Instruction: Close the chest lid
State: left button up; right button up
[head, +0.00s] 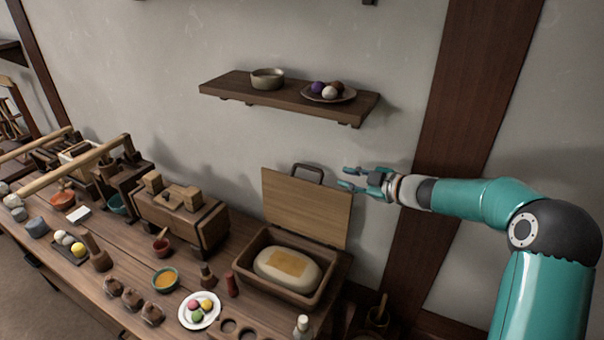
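The chest (262,241) is an open wooden box near the right end of the bench. Its lid (305,208) is a flat light-wood panel standing up at the back, with a dark handle (308,171) on its top edge. A pale rounded block with a tan patch (287,265) lies inside. My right gripper (345,178) comes in from the right, its fingers spread and pointing left, by the lid's upper right corner. It looks empty; I cannot tell whether it touches the lid. My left gripper is not in view.
A wall shelf (290,99) above holds a bowl (267,78) and a plate with balls (328,93). Left of the chest stands a wooden box-like device (180,217).

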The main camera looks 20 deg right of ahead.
jog(key=shift+p+v, duration=0.9)
jog(key=shift+v, duration=2.1)
jog(key=shift+w+d, duration=0.15)
jog(key=shift+d, duration=0.05)
jog(key=v, duration=0.8)
